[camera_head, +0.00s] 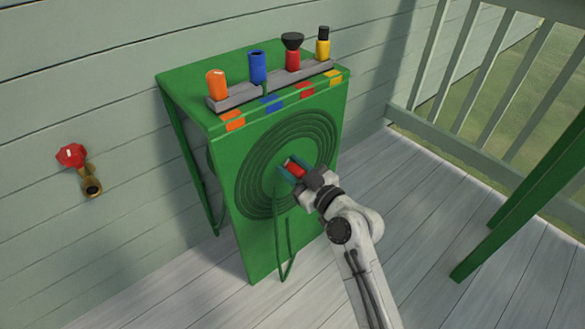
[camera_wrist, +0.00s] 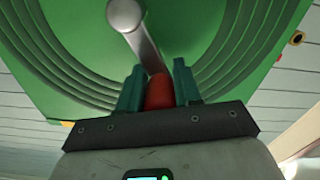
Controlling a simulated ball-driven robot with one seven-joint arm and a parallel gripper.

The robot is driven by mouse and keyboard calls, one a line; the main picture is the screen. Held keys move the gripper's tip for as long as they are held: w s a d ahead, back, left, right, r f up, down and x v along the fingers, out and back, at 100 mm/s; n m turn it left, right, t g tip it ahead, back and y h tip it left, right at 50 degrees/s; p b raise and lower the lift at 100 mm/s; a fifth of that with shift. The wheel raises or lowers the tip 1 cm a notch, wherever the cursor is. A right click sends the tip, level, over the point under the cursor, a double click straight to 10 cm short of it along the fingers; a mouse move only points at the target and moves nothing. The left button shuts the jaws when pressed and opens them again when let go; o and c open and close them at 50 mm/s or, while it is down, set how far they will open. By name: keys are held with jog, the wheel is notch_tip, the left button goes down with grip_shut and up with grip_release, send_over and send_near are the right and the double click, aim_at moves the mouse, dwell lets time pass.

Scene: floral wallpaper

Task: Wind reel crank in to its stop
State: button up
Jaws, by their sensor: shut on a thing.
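The hose reel is a green cabinet (camera_head: 310,117) standing on the deck against the wall, with dark hose rings (camera_head: 252,193) coiled on its front face. The crank has a red grip, seen in the head view (camera_head: 295,169) and in the wrist view (camera_wrist: 159,92). In the wrist view its grey metal arm (camera_wrist: 143,42) runs from the grip up to a round end at the top of the picture. My gripper (camera_head: 293,170) is at the front of the reel. Its two teal fingers (camera_wrist: 158,88) are shut on the red grip, one on each side. Part of the grip is hidden by the gripper.
A grey rack (camera_head: 285,88) on the cabinet top holds orange, blue, red and yellow nozzles. A hose end (camera_head: 286,250) hangs in front. A red-handled tap (camera_head: 71,156) is on the left wall. A railing and green posts (camera_head: 520,210) stand at right.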

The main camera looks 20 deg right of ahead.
grip_shut()
jog(key=shift+d+m, duration=0.1)
jog(key=shift+m, duration=0.2)
